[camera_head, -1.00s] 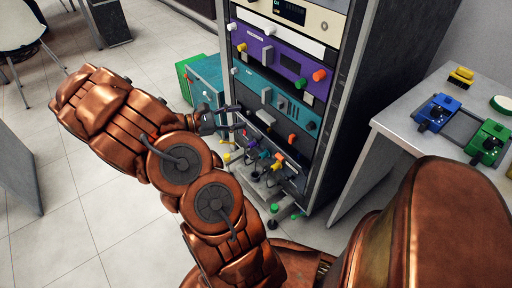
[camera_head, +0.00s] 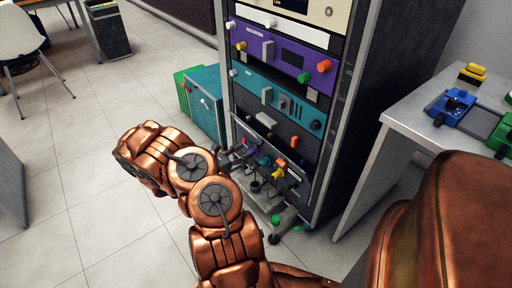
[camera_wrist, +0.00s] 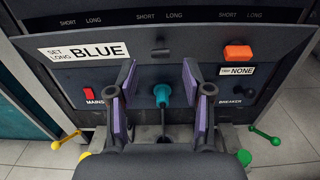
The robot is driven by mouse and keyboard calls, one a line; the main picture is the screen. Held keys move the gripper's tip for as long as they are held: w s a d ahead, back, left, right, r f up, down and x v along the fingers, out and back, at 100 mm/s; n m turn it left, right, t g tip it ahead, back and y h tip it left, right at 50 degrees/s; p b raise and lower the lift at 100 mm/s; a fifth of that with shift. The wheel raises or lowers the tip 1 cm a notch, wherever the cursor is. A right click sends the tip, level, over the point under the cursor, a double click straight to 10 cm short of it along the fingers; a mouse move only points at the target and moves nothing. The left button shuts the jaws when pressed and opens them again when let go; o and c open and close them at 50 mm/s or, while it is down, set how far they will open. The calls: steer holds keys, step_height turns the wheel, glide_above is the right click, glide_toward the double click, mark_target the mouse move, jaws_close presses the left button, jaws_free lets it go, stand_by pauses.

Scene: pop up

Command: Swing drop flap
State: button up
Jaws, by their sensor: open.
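The dark lower panel (camera_wrist: 215,60) of the rack fills the middle of the wrist view. It bears a "SET LONG BLUE" label, a red MAINS switch (camera_wrist: 90,93), an orange block (camera_wrist: 238,53) and a BREAKER knob (camera_wrist: 251,92). I cannot tell for sure which part is the drop flap. A teal knob (camera_wrist: 162,94) on a dark stem shows between my fingers. My gripper (camera_wrist: 159,72) is open, its purple-padded fingers to either side of the knob, with no clear contact. In the head view my gripper (camera_head: 238,157) is at the rack's lower front, partly hidden by my arm.
Levers with yellow (camera_wrist: 64,139) and green (camera_wrist: 264,135) ends stick out below the panel. A teal cabinet (camera_head: 205,100) stands left of the rack. A grey table (camera_head: 420,125) with blue and green devices stands at the right.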

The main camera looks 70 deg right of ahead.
mark_target(255, 146)
steer(key=shift+b+x, duration=0.7)
steer(key=shift+x, duration=2.55)
steer(key=shift+c, duration=0.4)
steer(key=shift+s, duration=0.1)
jaws_close()
